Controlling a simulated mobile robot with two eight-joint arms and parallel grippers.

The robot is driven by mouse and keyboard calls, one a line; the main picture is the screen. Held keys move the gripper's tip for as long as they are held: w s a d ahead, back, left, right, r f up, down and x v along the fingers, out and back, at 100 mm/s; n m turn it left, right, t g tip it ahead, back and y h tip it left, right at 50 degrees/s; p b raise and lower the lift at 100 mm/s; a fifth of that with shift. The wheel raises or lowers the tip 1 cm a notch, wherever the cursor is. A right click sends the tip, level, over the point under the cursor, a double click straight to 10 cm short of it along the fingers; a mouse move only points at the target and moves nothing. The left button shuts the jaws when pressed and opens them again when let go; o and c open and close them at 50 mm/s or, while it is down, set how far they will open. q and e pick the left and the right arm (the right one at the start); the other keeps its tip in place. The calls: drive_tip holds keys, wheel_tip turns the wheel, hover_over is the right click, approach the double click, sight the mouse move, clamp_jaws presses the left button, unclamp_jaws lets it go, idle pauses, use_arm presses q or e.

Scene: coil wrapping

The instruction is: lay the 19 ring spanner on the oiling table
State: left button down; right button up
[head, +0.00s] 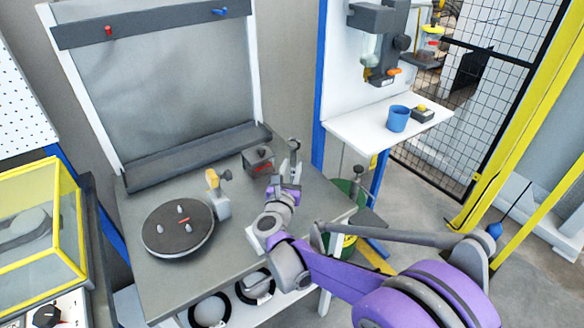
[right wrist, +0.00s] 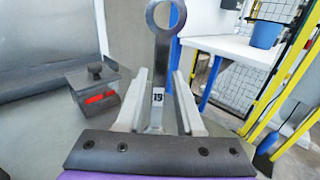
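A white table (head: 360,128), which may be the oiling table, stands at the back right, apart from the gripper. My left gripper is out of view.
The grey bench (head: 160,275) carries a round dark turntable (head: 178,228) with pegs, a small yellow-topped fixture (head: 219,195) and a dark lidded box (head: 258,159). A blue cup (head: 398,118) and a small dark block (head: 422,112) stand on the white table's right part. Its left part is clear.

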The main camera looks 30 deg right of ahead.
drive_tip(key=shift+o, duration=0.8)
drive_tip(key=shift+r, duration=0.25)
drive_tip(key=s+a+n+t+y, duration=0.1)
drive_tip(key=s+a+n+y, duration=0.55)
drive_tip(key=a+n, duration=0.5)
drive_tip(key=s+a+n+t+y, duration=0.1)
drive_tip(key=s+a+n+y, duration=0.55)
drive_tip(key=n, duration=0.85)
drive_tip(key=s+d+f+n+g, duration=0.2)
drive_tip(key=s+f+n+g, duration=0.3)
drive_tip(key=s+f+n, duration=0.2)
drive_tip(key=s+d+f+n+g+h, duration=0.1)
drive_tip(key=s+f+n+g, duration=0.4)
drive_tip(key=s+n, duration=0.5)
wheel_tip(320, 180, down, 3)
drive_tip(key=shift+s+d+r+g, duration=0.2)
drive_tip(key=shift+s+d+g, duration=0.2)
drive_tip(key=shift+s, duration=0.15)
